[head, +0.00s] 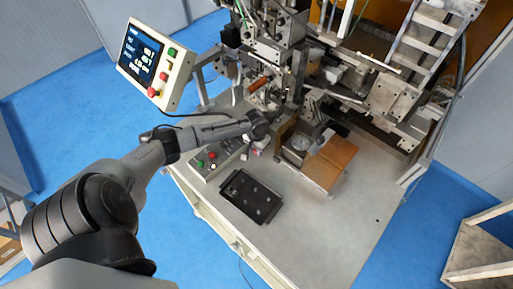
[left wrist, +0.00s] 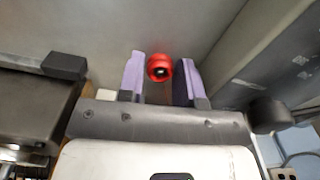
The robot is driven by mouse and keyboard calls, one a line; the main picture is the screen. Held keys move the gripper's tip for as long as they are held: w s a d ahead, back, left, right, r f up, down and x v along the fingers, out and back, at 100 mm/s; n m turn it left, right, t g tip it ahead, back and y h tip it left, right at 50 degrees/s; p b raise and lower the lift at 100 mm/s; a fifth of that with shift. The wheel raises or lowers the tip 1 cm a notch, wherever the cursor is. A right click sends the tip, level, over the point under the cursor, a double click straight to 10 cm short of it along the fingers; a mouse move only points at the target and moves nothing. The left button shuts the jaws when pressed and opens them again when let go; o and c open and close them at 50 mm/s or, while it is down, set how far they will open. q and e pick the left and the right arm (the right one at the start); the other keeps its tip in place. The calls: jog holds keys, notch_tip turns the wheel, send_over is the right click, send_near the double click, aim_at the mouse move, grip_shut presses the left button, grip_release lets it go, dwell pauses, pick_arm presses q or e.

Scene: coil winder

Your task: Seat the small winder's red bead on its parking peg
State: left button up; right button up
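The parking peg cannot be made out in either view. My right gripper is not in view.
A black tray (head: 251,196) with small parts lies on the grey bench (head: 300,235). A control screen (head: 155,62) stands upper left. The bench's front right is clear.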

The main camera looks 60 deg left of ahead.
pick_arm(q)
jog(key=o, duration=0.4)
notch_tip(320, 180, up, 14)
dwell(0.7)
jog(key=shift+f, duration=0.1)
